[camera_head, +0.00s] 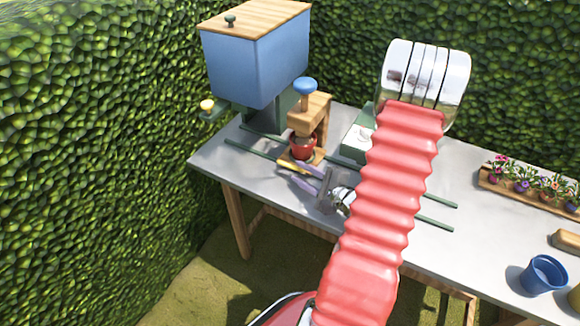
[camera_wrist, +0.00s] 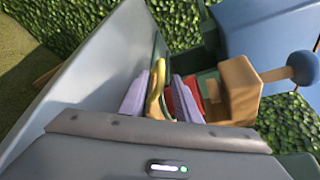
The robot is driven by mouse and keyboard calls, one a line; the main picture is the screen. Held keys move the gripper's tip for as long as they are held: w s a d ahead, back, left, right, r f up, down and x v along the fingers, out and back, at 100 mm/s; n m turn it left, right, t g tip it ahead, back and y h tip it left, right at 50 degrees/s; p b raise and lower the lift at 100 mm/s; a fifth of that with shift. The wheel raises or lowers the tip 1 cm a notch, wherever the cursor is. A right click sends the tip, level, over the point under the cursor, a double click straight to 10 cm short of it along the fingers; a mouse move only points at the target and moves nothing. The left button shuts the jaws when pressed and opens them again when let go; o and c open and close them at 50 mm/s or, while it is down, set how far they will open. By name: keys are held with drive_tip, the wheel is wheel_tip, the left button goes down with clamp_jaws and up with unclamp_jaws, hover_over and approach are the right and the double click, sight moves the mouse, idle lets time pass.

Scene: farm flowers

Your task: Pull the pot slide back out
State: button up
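The pot slide (camera_head: 288,161) is a wooden plate with a yellow front edge, which also shows in the wrist view (camera_wrist: 157,88). It sits under the wooden press (camera_head: 318,110) with the blue knob. A red pot (camera_head: 303,147) stands on it, filled with dark soil; in the wrist view the pot is partly hidden. My gripper (camera_head: 296,177) reaches in from the right, low over the table. Its two pale purple fingers (camera_wrist: 162,97) are apart, with the yellow edge between them. Whether they touch it I cannot tell.
Green rails (camera_head: 436,223) run along the grey table (camera_head: 480,235). A blue hopper with a wooden lid (camera_head: 258,60) stands at the back left. A flower tray (camera_head: 530,188) and a blue pot (camera_head: 543,274) are at right. My red arm covers the table's middle.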

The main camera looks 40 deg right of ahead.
sight(293, 169)
drive_tip(key=shift+x, duration=2.9)
drive_tip(key=shift+c, duration=0.5)
clamp_jaws()
